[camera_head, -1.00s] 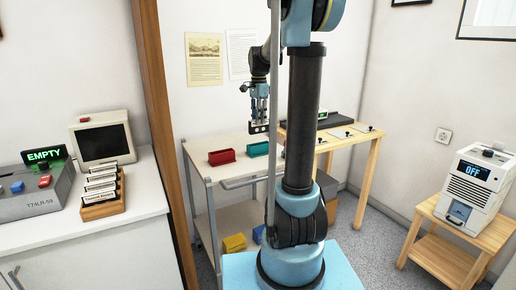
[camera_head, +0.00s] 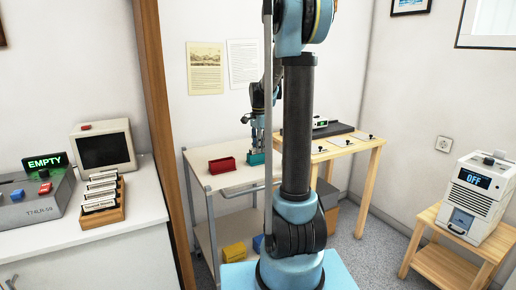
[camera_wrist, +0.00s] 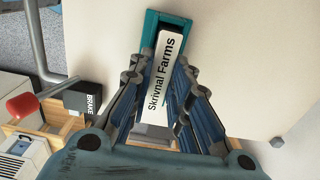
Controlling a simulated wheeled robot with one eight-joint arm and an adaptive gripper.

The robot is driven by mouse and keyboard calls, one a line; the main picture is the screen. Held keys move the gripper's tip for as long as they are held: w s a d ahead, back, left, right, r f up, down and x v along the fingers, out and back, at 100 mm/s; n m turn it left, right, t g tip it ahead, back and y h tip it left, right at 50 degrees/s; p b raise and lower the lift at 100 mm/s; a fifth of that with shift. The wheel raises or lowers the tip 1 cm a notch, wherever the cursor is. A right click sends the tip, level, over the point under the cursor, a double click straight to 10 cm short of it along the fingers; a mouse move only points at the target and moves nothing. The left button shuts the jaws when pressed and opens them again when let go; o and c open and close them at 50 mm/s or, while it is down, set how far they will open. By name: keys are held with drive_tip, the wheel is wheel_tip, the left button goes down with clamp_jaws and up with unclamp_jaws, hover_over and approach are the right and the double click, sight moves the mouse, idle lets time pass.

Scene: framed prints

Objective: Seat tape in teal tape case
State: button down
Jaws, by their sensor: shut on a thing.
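My gripper (camera_head: 256,146) is lowered over the teal tape case (camera_head: 257,159) on the white cart. In the wrist view my gripper (camera_wrist: 162,68) is shut on a tape (camera_wrist: 160,78) with a white label reading "Skrivnal Farms". The teal tape case (camera_wrist: 151,32) shows beyond the fingertips. The far end of the tape lies within the outline of the case opening, slightly turned against the case walls. I cannot tell how deep the tape sits. In the head view the tape is hidden by my gripper and the case.
A red case (camera_head: 222,165) stands left of the teal one on the cart top (camera_head: 205,187). A wooden table (camera_head: 350,146) adjoins at right. In the wrist view a red-knobbed lever (camera_wrist: 22,106) and a "BRAKE" box (camera_wrist: 88,99) are at left. Several tapes stand in a rack (camera_head: 101,206).

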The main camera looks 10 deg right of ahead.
drive_tip(key=c, duration=1.5)
unclamp_jaws()
wheel_tip(320, 180, up, 11)
drive_tip(key=s+n, duration=0.4)
drive_tip(key=s, duration=0.7)
drive_tip(key=shift+s+a+f+n+t, duration=0.1)
drive_tip(key=shift+s+f+n+t, duration=0.3)
drive_tip(key=shift+s+f+n, duration=2.3)
drive_tip(key=shift+s+f+n+t, duration=0.4)
drive_tip(key=shift+s+f+n, duration=0.45)
drive_tip(key=shift+s+f, duration=3.6)
drive_tip(key=shift+s+a+f+n+t, duration=0.1)
drive_tip(key=shift+s+f+n+t, duration=0.3)
drive_tip(key=shift+s+f+n, duration=3.05)
